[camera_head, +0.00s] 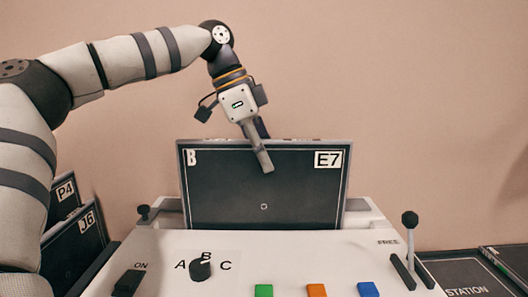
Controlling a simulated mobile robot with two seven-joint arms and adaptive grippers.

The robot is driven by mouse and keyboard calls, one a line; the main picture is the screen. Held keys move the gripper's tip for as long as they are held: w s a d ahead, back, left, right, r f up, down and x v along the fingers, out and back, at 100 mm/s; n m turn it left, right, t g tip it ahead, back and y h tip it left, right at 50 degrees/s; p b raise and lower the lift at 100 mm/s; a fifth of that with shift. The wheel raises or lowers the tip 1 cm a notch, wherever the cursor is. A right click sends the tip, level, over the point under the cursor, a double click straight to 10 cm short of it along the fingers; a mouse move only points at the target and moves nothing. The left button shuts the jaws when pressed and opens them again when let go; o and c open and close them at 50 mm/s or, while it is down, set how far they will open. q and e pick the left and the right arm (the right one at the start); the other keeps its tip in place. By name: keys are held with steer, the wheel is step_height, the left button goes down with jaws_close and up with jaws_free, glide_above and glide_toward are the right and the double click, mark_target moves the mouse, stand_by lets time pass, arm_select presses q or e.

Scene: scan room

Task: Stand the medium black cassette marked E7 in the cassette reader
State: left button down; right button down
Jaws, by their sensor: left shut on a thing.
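The black cassette marked E7 (240,201) is upright in the middle of the head view, with a "B" at its top left and "E7" at its top right. My left gripper (259,152) comes down from above and is shut on the cassette's top edge, with one finger across its front face. The white cassette reader (330,258) is below and in front. The cassette's lower edge is hidden behind the reader's front panel, so I cannot tell whether it is seated. My right gripper is not in view.
Cassettes marked P4 (66,191) and J6 (87,226) stand in a rack at the left. The reader carries an ABC knob (201,268), coloured buttons (316,291) and a lever (410,222) near "FREE". A dark surface marked "STATION" (467,275) lies at the right.

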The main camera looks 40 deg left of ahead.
arm_select(q)
steer(key=shift+f, duration=0.5)
steer(key=shift+f, duration=0.2)
steer(key=c, duration=1.5)
jaws_free()
steer(key=shift+c, duration=0.2)
steer(key=v, duration=1.2)
steer(key=shift+d, duration=0.15)
